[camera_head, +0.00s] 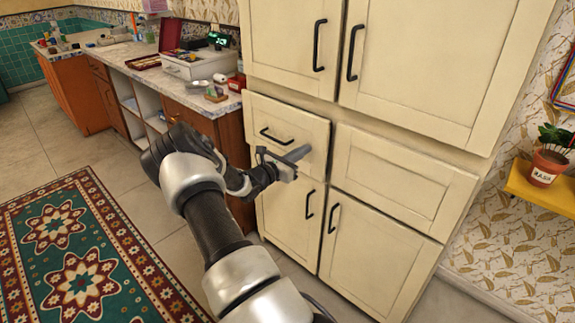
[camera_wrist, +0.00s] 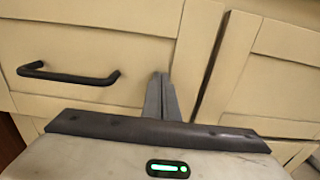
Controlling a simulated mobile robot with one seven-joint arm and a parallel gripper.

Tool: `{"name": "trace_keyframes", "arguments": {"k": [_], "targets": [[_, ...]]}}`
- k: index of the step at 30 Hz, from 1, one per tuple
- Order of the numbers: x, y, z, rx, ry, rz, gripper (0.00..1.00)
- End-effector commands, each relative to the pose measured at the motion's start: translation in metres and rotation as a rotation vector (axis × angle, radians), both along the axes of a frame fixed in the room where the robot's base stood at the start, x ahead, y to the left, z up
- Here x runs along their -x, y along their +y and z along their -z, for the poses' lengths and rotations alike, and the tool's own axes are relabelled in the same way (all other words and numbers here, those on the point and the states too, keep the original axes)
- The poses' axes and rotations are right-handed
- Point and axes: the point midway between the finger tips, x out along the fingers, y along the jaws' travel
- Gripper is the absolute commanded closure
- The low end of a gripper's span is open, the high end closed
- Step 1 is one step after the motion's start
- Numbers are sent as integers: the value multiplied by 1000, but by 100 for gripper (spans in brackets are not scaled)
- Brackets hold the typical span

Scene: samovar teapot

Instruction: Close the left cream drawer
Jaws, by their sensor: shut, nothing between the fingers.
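The left cream drawer (camera_head: 297,122) is in the tall cream cabinet, below the upper doors. Its front seems to stand slightly proud of the drawer on its right, with a gap along its right edge. Its black handle (camera_head: 277,136) also shows in the wrist view (camera_wrist: 68,77). My gripper (camera_head: 306,150) is shut and empty, in front of the drawer's lower right part, right of the handle. In the wrist view the closed fingertips (camera_wrist: 161,78) point at the drawer front near its right edge. I cannot tell whether they touch it.
The right cream drawer (camera_head: 402,180) looks flush with the cabinet. Lower doors with black handles (camera_head: 333,217) are shut beneath. A cluttered counter (camera_head: 146,72) stands left. A patterned rug (camera_head: 85,250) lies on the floor. A yellow shelf (camera_head: 540,188) holds a potted plant.

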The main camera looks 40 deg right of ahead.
Motion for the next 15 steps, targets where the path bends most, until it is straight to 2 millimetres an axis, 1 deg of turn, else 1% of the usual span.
{"name": "trace_keyframes", "arguments": {"k": [1, 3, 6, 15], "targets": [[0, -8, 2, 0, -1, 0, 100], [0, -15, 1, 0, -1, 0, 100], [-1, -22, 0, 0, -2, -1, 100], [-2, -29, -2, 1, -1, -3, 100]]}}
